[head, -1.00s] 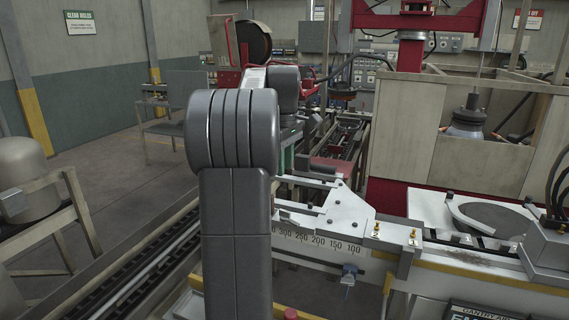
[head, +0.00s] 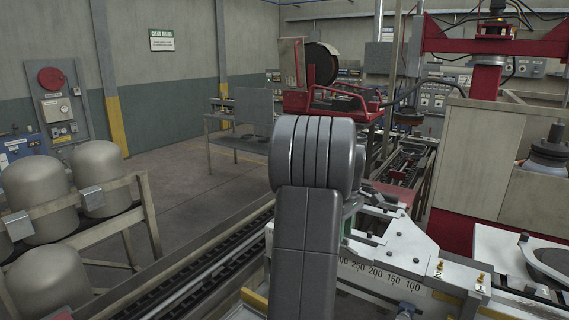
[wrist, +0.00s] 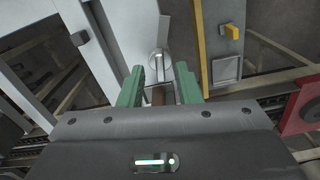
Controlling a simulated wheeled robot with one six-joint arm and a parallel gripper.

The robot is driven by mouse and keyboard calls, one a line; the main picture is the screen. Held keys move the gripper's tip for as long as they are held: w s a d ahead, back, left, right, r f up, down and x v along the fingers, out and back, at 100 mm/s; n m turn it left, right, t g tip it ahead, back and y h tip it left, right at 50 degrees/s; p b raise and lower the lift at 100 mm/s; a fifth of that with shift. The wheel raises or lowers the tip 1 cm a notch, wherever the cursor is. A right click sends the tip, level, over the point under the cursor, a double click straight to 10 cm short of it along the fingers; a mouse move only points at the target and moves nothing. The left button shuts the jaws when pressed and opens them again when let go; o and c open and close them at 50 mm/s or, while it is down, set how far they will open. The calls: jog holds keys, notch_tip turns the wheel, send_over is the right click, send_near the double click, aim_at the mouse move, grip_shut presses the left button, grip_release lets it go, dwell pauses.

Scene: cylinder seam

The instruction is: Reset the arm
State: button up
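My gripper (wrist: 159,76) shows in the wrist view as two green fingers with a clear gap between them. It is open, and I see nothing held between the fingers. A silver rounded fitting (wrist: 158,60) shows in the gap, on or near a pale machine surface; I cannot tell how far off it is. In the head view my grey arm stands in the middle and hides most of the gripper end. The white machine bed with a number scale (head: 385,276) lies to the right of the arm.
Rounded beige tanks (head: 35,195) stand in a frame at the left. A dark rail track (head: 205,275) runs beside my arm. A red press column (head: 483,110) and a beige enclosure (head: 480,160) are at the right. Grey floor (head: 185,185) is open beyond the tank frame.

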jog(key=shift+f, duration=0.8)
